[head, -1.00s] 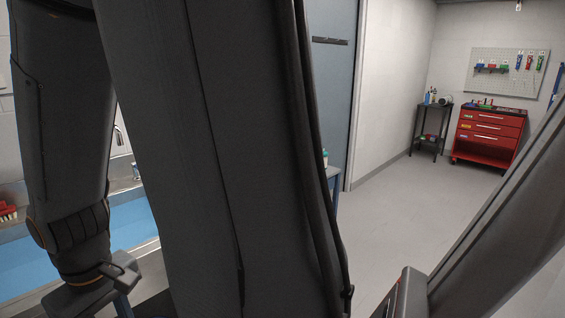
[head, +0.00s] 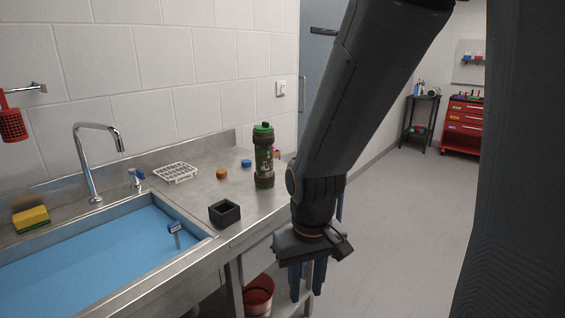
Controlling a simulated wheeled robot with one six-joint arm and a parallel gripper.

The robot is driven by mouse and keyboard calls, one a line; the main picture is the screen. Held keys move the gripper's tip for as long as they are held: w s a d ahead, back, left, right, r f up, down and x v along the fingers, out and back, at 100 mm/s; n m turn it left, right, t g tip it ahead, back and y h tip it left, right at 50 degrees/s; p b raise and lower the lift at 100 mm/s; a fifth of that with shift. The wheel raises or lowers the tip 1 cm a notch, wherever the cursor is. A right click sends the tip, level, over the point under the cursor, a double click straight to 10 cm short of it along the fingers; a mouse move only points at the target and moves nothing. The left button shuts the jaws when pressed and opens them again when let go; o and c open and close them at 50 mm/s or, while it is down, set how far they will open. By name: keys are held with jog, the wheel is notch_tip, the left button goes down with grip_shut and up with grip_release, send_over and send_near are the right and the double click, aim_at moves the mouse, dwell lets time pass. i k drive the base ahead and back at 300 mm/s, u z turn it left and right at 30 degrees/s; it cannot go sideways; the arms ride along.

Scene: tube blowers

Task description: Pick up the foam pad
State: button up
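A yellow, sponge-like block with a dark green part (head: 31,219) lies on the metal ledge at the far left, left of the tap; it looks like the foam pad. My gripper (head: 307,284) points down at the right, in front of the counter's right end and well away from the block. Its two blue fingers stand apart with nothing seen between them.
The sink (head: 90,245) holds blue water and a small blue-headed item. A tap (head: 88,160), black open box (head: 224,213), white rack (head: 175,172), orange and blue caps and a green bottle (head: 264,157) stand around it. A red bucket (head: 258,295) is below.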

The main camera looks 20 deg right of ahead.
aim_at(246, 162)
jog(key=z, duration=1.75)
jog(key=i, duration=2.75)
jog(key=u, duration=4.05)
